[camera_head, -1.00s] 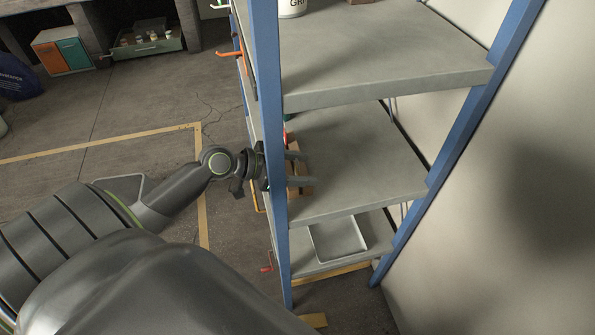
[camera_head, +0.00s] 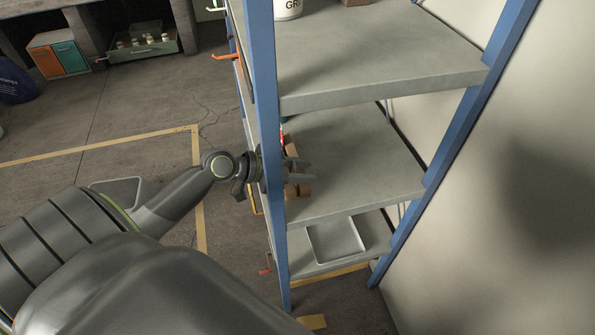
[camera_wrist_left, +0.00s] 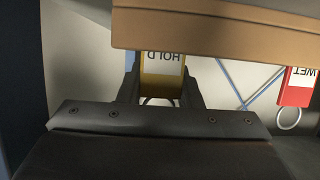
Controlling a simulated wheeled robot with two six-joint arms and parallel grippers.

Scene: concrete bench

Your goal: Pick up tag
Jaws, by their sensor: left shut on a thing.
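A yellow tag (camera_wrist_left: 162,72) with a white label reading HOLD, upside down in the picture, sits between the fingers of my left gripper (camera_wrist_left: 160,88) in the left wrist view. The gripper is shut on it. A ring shows at the tag's lower end. A red tag (camera_wrist_left: 298,88) labelled WET, with its own ring, hangs to the right, apart from the gripper. In the head view my left gripper (camera_head: 309,170) reaches past the blue post over the middle shelf; the yellow tag cannot be made out there. My right gripper is not in view.
A wooden strip (camera_wrist_left: 210,32) lies close above the tags in the left wrist view. The blue rack post (camera_head: 265,110) stands beside my left wrist. The middle shelf (camera_head: 365,165) is clear to the right. A tray (camera_head: 337,240) lies on the shelf below.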

